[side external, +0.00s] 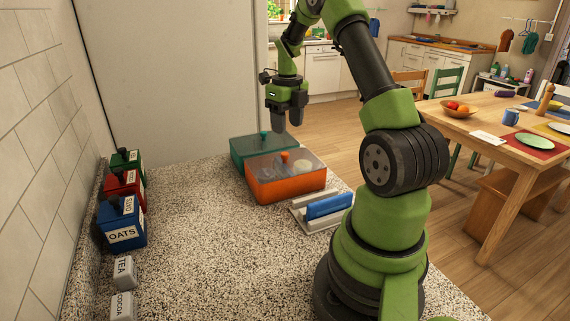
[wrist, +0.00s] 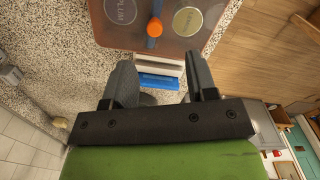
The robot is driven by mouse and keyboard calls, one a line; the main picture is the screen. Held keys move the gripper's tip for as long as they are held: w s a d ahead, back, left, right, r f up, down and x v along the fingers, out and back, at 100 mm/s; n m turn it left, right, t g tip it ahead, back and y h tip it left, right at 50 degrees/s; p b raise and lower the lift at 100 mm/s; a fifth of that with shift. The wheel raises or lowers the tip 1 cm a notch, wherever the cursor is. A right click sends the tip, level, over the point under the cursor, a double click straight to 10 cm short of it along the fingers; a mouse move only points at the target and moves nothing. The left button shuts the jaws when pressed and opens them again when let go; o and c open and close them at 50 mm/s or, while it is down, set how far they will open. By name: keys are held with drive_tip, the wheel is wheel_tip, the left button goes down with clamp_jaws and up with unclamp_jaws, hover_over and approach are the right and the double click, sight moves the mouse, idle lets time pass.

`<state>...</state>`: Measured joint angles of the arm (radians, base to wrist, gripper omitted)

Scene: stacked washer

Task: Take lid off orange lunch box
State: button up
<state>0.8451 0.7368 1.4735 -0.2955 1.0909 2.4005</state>
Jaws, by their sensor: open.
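The orange lunch box (side external: 282,189) sits on the speckled counter with a translucent lid (side external: 300,165) on it. An orange knob (side external: 284,157) stands on the lid. The wrist view shows the lid from above, with the knob (wrist: 155,28) near its middle and round items labelled PLUM (wrist: 121,8) and another word (wrist: 187,20) seen through it. My gripper (side external: 290,128) is open and empty, above and behind the orange box in the side view. Its two fingers (wrist: 157,85) are apart in the wrist view, with the knob beyond their tips.
A teal box (side external: 248,149) with its own lid and knob stands right behind the orange one. A rack with a blue piece (side external: 328,206) stands at the front right. OATS (side external: 122,222) and other canisters line the left wall. The middle counter is clear.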

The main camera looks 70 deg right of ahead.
sight(285, 153)
drive_tip(key=f, duration=0.8)
drive_tip(key=shift+w+a+f, duration=0.2)
drive_tip(key=shift+a+f, duration=0.1)
drive_tip(key=shift+f, duration=0.1)
clamp_jaws()
